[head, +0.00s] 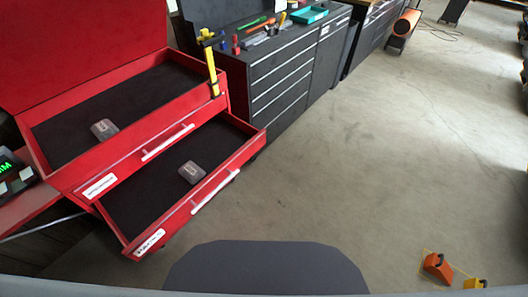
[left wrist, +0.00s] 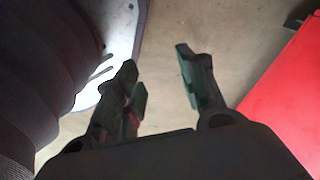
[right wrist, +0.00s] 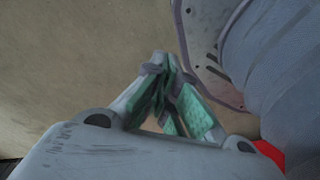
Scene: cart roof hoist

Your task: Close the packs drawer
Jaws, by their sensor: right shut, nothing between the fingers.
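The red tool chest (head: 60,35) stands at the left of the head view with its lid raised. Its lower drawer (head: 215,190) is pulled out, with a white bar handle, a white label too small to read surely, and a small grey case (head: 190,172) on its dark liner. Above it is an open dark-lined tray (head: 155,138) holding another small case (head: 104,129). My left gripper (left wrist: 156,62) is open and empty, with a red surface at the right of its view. My right gripper (right wrist: 162,65) is shut and empty over the floor. Neither gripper shows in the head view.
A dark grey cabinet (head: 283,85) with tools on top stands beyond the chest. A yellow upright tool (head: 211,70) is at the chest's right corner. Orange (head: 437,266) and yellow (head: 474,283) objects lie at the lower right. The concrete floor between is clear.

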